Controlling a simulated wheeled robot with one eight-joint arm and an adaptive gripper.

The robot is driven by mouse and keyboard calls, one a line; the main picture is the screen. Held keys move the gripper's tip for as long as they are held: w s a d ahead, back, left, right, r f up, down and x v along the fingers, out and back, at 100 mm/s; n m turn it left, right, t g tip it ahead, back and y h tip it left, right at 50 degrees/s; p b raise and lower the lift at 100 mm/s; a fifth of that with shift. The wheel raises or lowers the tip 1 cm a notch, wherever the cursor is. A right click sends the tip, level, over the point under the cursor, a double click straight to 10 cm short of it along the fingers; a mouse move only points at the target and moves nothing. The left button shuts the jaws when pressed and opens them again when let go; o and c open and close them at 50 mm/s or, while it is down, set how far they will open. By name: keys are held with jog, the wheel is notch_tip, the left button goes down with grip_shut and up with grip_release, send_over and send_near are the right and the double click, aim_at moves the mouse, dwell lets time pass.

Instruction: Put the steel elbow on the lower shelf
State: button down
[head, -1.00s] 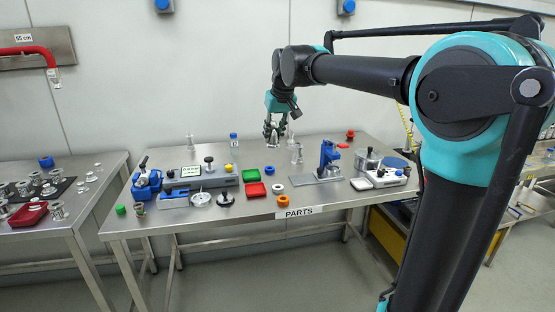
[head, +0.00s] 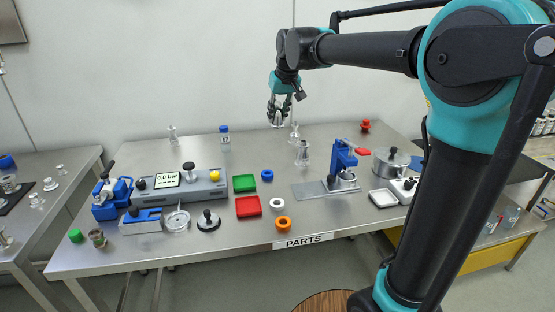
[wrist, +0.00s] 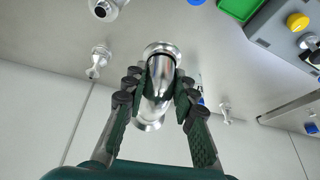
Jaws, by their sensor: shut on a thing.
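The steel elbow (wrist: 157,88) is a shiny metal bent tube with flanged ends, seen large in the wrist view. My gripper (wrist: 155,95) is shut on it, with dark green padded fingers on both sides. In the head view my gripper (head: 279,112) hangs above the back part of the parts table (head: 330,212), and the elbow (head: 278,122) shows small and partly hidden between the fingers. I cannot make out a lower shelf for certain in either view.
The table holds a pressure gauge box (head: 180,185), green tray (head: 244,183), red tray (head: 248,206), orange ring (head: 283,223), blue press (head: 341,160) and steel pot (head: 390,162). A yellow-fronted unit (head: 475,255) stands low at right. A wooden round top (head: 325,303) is at the bottom edge.

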notch_tip(320, 180, down, 17)
jog(key=shift+r, duration=0.2)
dwell(0.4)
jog(key=c, duration=1.2)
grip_release()
jog(key=shift+f, duration=0.1)
